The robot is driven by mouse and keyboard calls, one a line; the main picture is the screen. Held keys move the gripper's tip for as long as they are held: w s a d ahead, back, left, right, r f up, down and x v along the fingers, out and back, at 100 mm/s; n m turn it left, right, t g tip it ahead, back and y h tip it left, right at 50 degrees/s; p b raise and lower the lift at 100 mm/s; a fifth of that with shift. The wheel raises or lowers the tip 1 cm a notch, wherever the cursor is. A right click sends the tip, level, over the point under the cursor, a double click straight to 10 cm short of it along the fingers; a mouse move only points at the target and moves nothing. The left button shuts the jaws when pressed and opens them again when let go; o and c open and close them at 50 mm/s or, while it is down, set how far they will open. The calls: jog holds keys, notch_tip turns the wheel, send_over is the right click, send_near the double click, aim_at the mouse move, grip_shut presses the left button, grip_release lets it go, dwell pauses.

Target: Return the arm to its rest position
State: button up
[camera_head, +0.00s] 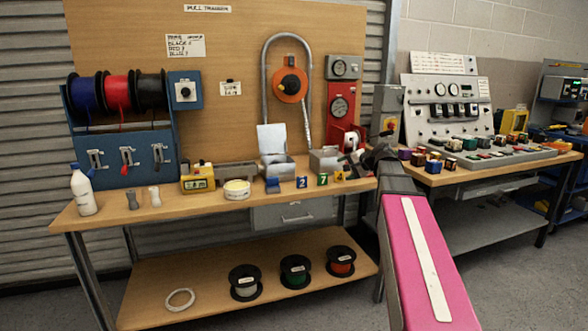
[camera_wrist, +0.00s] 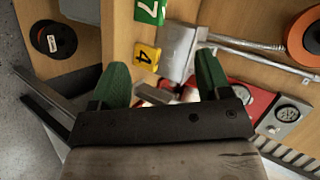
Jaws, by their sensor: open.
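My arm (camera_head: 412,230), with a pink link and a white strip, reaches up from the lower right in the head view. My gripper (camera_head: 358,160) is at the right end of the wooden workbench (camera_head: 220,209), near the yellow number 4 block. In the wrist view my gripper (camera_wrist: 162,66) shows two green fingers spread wide apart. Nothing is held between them. The yellow 4 block (camera_wrist: 147,56) and the green 7 block (camera_wrist: 150,11) lie beyond the fingertips. A metal box (camera_wrist: 182,48) is also beyond them. In the head view my arm hides part of the bench's right end.
A red gauge unit (camera_head: 341,103) stands behind my gripper. A control console (camera_head: 446,110) with several coloured blocks is on the right-hand table. Wire spools (camera_head: 117,93), a white bottle (camera_head: 83,192) and a yellow meter (camera_head: 198,179) are at the left. Several spools sit on the lower shelf (camera_head: 215,285).

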jog(key=s+a+f+n+g+h, duration=0.15)
jog(key=s+f, duration=0.35)
jog(key=f, duration=0.6)
jog(key=s+a+f+n+g+h, duration=0.1)
jog(key=s+f+n+g+h, duration=0.15)
jog(key=s+f, duration=0.55)
jog(key=s+d+f+n+g+h, duration=0.1)
jog(key=s+f+n+g+h, duration=0.2)
jog(key=s+f, duration=1)
notch_tip(320, 180, down, 4)
jog(key=shift+r+n+g+h, duration=0.25)
jog(key=shift+n+g+h, duration=0.25)
jog(key=shift+g, duration=0.5)
